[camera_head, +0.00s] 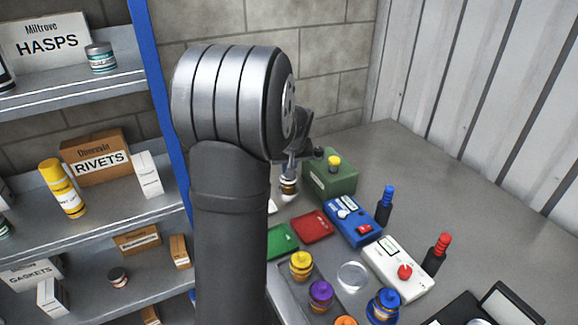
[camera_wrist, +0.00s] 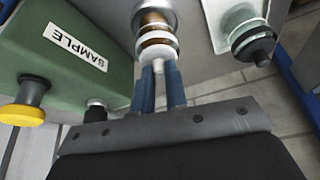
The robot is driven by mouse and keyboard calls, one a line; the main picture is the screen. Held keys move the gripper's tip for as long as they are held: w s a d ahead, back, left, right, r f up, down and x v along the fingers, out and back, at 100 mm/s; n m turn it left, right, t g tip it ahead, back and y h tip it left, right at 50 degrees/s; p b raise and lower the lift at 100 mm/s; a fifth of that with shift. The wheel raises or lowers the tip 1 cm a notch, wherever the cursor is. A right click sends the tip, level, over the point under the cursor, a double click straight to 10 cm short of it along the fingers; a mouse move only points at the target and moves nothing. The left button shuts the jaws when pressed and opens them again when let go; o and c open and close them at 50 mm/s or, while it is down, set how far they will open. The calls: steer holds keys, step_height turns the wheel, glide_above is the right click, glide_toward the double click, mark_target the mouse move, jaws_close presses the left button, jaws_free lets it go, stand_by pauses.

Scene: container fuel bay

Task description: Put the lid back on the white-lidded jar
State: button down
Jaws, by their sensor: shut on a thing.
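My gripper (camera_wrist: 161,72) is shut on the narrow knob of a white lid (camera_wrist: 158,50), between its two blue fingers. Just beyond the lid, in line with it, is a jar (camera_wrist: 153,20) with an amber-brown band. The lid looks close to the jar's mouth, but I cannot tell whether it is seated. In the head view my gripper (camera_head: 291,158) is small and partly hidden by my arm. The amber and white jar (camera_head: 289,188) shows directly below it, beside the green box.
A green box (camera_head: 330,178) with a yellow knob stands close by; its SAMPLE label shows in the wrist view. A black-capped fitting (camera_wrist: 252,42) is on the other side. Blue (camera_head: 350,222) and white (camera_head: 398,268) boxes stand nearer. The bench's far right is clear.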

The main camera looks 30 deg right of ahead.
stand_by(0.4)
steer(key=c, duration=0.9)
jaws_free()
steer(key=shift+r, duration=0.1)
steer(key=shift+r, duration=3.4)
jaws_close()
